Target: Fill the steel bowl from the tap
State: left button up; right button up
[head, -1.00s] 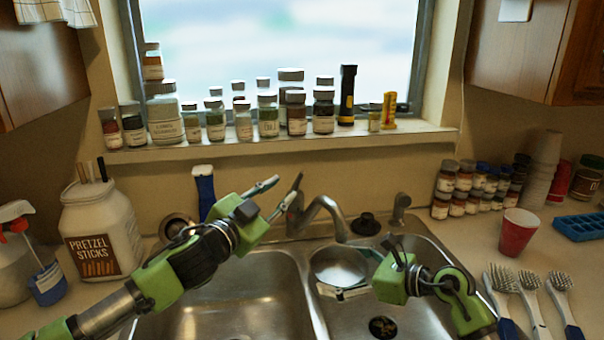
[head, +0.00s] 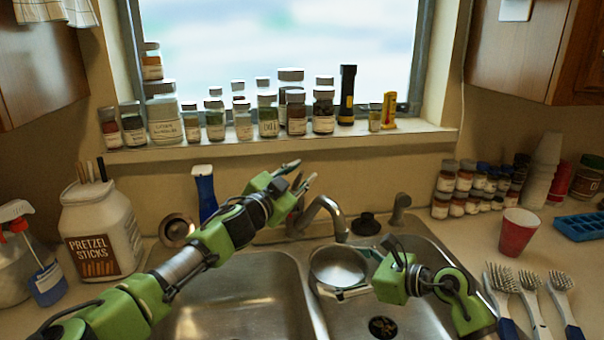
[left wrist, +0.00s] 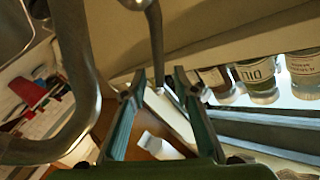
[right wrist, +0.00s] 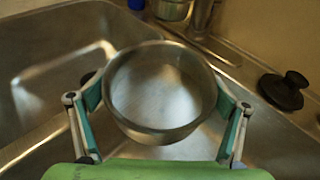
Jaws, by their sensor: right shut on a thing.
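The steel bowl (head: 338,266) is held in the right sink basin, beneath the end of the tap spout (head: 324,208). My right gripper (right wrist: 160,108) is shut on the bowl, with its fingers against opposite sides in the right wrist view. The bowl's inside (right wrist: 160,85) looks bare, and I see no stream of water. My left gripper (head: 301,172) is open and raised behind the sink, by the tap's base. In the left wrist view, a thin metal tap lever (left wrist: 156,45) shows between its spread fingers; I cannot tell whether they touch it.
Spice jars (head: 267,116) and a black flashlight (head: 347,95) line the window sill above my left gripper. A pretzel jar (head: 98,230) stands on the left. A red cup (head: 517,232) and brushes (head: 530,285) are on the right counter. The left basin (head: 245,295) is empty.

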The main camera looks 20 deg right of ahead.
pick_arm(q)
jog(key=shift+w+d, duration=0.2)
jog(key=shift+d, duration=0.1)
grip_shut()
jog(key=shift+w+d+r, duration=0.1)
jog(key=shift+r, duration=0.05)
jog(key=shift+w+n+g, duration=0.25)
jog(key=shift+n+g, duration=0.05)
jog(key=shift+n, duration=0.1)
jog(key=shift+w+r+y, duration=0.2)
jog(key=shift+w+y, duration=0.05)
jog(key=shift+y, duration=0.15)
grip_release()
